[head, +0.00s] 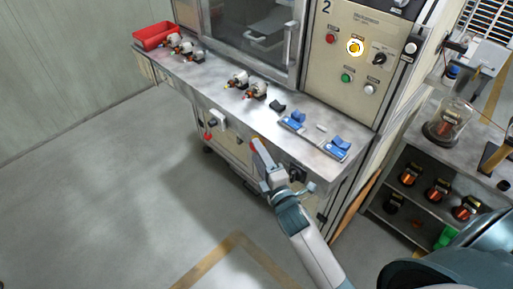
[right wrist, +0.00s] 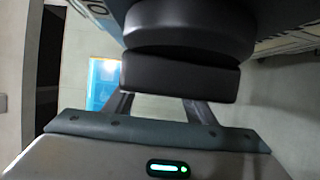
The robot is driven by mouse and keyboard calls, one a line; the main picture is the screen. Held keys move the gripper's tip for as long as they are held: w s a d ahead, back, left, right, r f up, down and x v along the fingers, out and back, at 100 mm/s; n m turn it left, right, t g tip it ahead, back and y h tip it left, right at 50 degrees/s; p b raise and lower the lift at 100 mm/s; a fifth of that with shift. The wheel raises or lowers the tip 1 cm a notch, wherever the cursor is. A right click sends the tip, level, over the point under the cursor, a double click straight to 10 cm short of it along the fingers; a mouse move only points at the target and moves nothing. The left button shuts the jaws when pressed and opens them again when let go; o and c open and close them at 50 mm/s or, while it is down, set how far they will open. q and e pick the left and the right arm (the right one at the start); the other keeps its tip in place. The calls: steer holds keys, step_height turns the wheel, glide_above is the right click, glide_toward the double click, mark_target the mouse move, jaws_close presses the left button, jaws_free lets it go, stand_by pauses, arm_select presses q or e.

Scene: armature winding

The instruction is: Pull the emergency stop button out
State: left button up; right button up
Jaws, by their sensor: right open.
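My right gripper (head: 262,160) is open, low in front of the bench's front edge and well apart from the panel and button. In the right wrist view, a large dark rounded block (right wrist: 185,75) hides the ends of the fingers, and I cannot tell what it is. My left gripper is not in view.
Near the yellow-ringed button are a red button (head: 331,39), a black selector (head: 379,58) and a green button (head: 347,77). The bench (head: 215,85) below carries a red bin (head: 157,36), several small motor parts and blue fixtures (head: 338,146). A shelf with coils stands at the right.

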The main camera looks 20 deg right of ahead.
steer(key=shift+w, duration=0.85)
jaws_close()
steer(key=shift+s+a+f, duration=0.1)
steer(key=shift+s+a, duration=0.1)
steer(key=shift+a, duration=0.3)
steer(key=shift+c, duration=1.8)
jaws_free()
steer(key=o, duration=0.4)
steer(key=shift+a, duration=0.1)
steer(key=shift+c, duration=0.2)
